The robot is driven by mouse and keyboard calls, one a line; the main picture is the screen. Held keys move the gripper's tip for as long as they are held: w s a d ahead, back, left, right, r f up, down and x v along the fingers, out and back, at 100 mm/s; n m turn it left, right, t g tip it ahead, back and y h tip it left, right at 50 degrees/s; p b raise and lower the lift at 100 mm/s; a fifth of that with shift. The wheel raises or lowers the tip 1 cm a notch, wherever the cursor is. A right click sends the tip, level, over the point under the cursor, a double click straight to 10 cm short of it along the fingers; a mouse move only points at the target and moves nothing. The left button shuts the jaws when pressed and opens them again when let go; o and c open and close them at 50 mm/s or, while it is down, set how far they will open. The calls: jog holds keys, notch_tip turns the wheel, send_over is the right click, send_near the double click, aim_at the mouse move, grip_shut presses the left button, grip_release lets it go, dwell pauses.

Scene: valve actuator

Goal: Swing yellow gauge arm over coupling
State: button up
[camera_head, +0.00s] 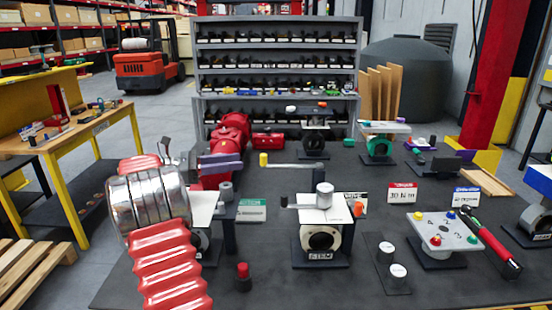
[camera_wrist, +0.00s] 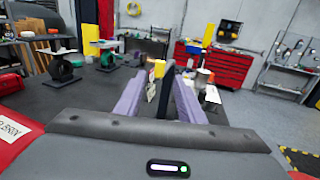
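The yellow upright grip (camera_head: 263,159) stands at the left end of a thin grey bar (camera_head: 290,166) in the middle of the head view. I take these to be the gauge arm; the bar runs right toward a dark stand. My gripper (camera_head: 240,162) has purple fingers pointing right, left of the yellow grip. In the wrist view the fingers (camera_wrist: 155,82) are apart, with a yellow piece (camera_wrist: 159,68) beyond the gap between their tips; contact is not visible. A white-topped unit marked STEM (camera_head: 320,240) bears a grey cylinder (camera_head: 324,190). I cannot tell which part is the coupling.
A similar white-topped stand (camera_head: 314,132) is behind. A small red-topped post (camera_head: 243,272) is in front. My red arm covers the bench's left side.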

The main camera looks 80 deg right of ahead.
jog(key=shift+s, duration=0.15)
jog(key=x, duration=1.3)
jog(key=shift+s, duration=0.25)
jog(key=shift+d, duration=0.15)
jog(key=shift+c, duration=0.3)
grip_shut()
